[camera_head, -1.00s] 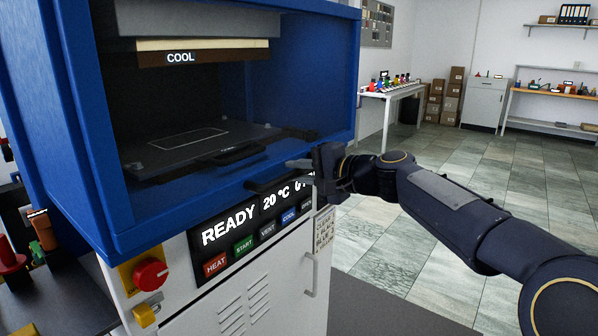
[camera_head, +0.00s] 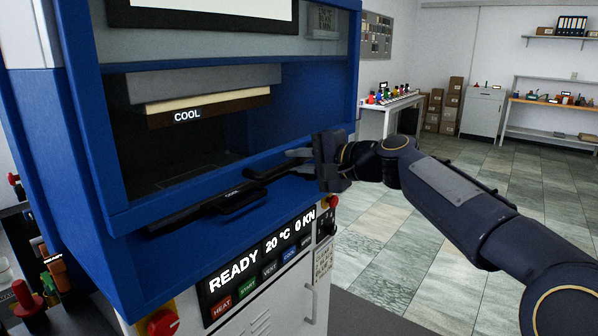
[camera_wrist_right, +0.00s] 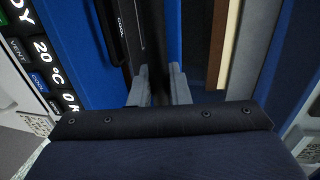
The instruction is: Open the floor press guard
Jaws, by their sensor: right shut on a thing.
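The floor press (camera_head: 85,150) is a blue cabinet with an open-looking front bay on the left of the head view. A dark rail with a black handle labelled COOL (camera_head: 236,197) crosses the lower front of the bay, in front of the blue sill; it appears to be the guard's bottom edge. The clear guard pane itself is hard to make out. My right gripper (camera_head: 295,158) is shut on the right part of this dark rail. In the right wrist view its two grey fingers (camera_wrist_right: 160,82) sit on either side of the black rail. My left gripper is not in view.
A READY display (camera_head: 265,248) with coloured buttons is below the sill. A red knob (camera_head: 163,323) is at lower left. A dark block labelled COOL (camera_head: 190,115) hangs inside the bay. Open tiled floor (camera_head: 400,250) lies to the right, with benches behind.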

